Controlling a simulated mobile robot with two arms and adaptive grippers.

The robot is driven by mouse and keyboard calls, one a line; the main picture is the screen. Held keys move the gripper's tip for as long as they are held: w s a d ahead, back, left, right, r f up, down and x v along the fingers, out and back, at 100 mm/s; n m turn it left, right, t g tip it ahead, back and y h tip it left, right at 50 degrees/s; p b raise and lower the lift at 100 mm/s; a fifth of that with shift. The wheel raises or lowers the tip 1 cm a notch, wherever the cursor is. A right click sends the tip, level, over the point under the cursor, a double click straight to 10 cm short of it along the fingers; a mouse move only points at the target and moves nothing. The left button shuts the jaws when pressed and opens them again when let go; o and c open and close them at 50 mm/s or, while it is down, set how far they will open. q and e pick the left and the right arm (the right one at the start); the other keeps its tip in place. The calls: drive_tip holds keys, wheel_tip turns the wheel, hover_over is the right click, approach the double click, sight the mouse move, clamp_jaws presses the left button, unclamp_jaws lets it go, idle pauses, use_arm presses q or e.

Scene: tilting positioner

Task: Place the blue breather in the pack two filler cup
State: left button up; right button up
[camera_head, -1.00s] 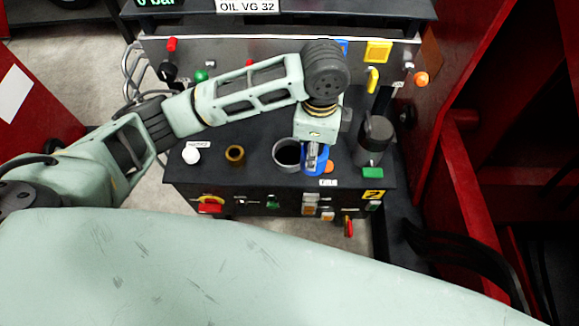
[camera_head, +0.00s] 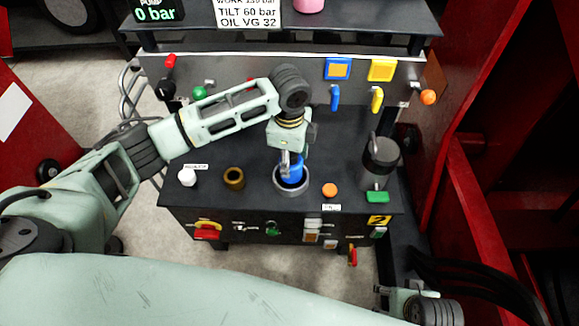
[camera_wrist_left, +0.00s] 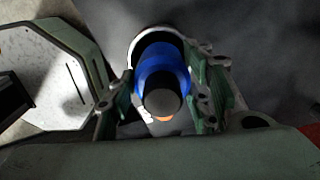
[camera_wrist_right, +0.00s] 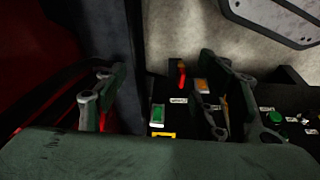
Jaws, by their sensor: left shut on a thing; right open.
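The blue breather (camera_head: 292,168) is held upright in my left gripper (camera_head: 291,153). It is over the grey-rimmed filler cup (camera_head: 279,190) on the dark bench top. In the left wrist view the breather (camera_wrist_left: 163,68) sits between the two fingers, with the light cup rim (camera_wrist_left: 138,40) showing behind it. The breather's lower end is hidden, so I cannot tell how deep it is in the cup. My right gripper (camera_wrist_right: 165,92) is open and empty, low at the right of the bench front.
An orange cap (camera_head: 330,190), a brown ring (camera_head: 234,178) and a white knob (camera_head: 187,177) stand near the cup. A dark canister (camera_head: 380,160) is at the right. Blue (camera_head: 335,97) and yellow (camera_head: 377,99) levers are behind. Red frames flank the bench.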

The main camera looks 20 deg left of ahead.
use_arm(q)
wheel_tip(320, 180, down, 3)
drive_tip(key=shift+f+b, duration=0.1)
drive_tip(key=shift+b, duration=0.25)
use_arm(e)
wheel_tip(320, 180, up, 3)
drive_tip(key=shift+r, duration=0.2)
use_arm(q)
drive_tip(key=shift+f, duration=0.1)
use_arm(e)
drive_tip(key=shift+f, duration=0.1)
use_arm(q)
drive_tip(key=o, duration=1.3)
use_arm(e)
drive_tip(key=shift+f, duration=0.1)
use_arm(q)
drive_tip(key=shift+r, duration=0.45)
wheel_tip(320, 180, up, 11)
drive_tip(key=p, duration=0.3)
drive_tip(key=shift+r, duration=0.2)
use_arm(e)
wheel_tip(320, 180, down, 11)
drive_tip(key=s, duration=0.1)
drive_tip(key=shift+s, duration=0.35)
drive_tip(key=shift+r, duration=0.2)
